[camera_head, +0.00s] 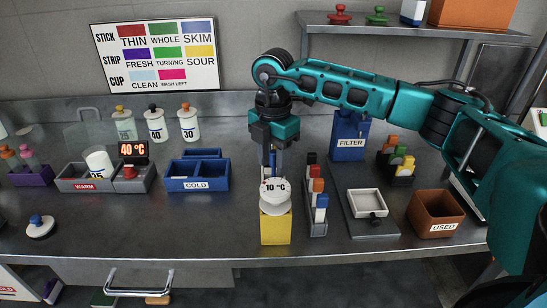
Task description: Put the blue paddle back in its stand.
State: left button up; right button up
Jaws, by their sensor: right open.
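A slim blue upright piece (271,185), which looks like the blue paddle's handle, shows below my right gripper (271,170). The gripper and the white piece hide part of the blue one. My left gripper is not in view.
A rack of coloured strips (318,210) stands close to the right of the yellow holder. The blue COLD box (197,175) and red-labelled WARM box (85,186) stand left. The front left counter is mostly clear.

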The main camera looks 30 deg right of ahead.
jog(key=shift+r, duration=0.15)
notch_tip(320, 180, up, 12)
dwell(0.5)
dwell(0.4)
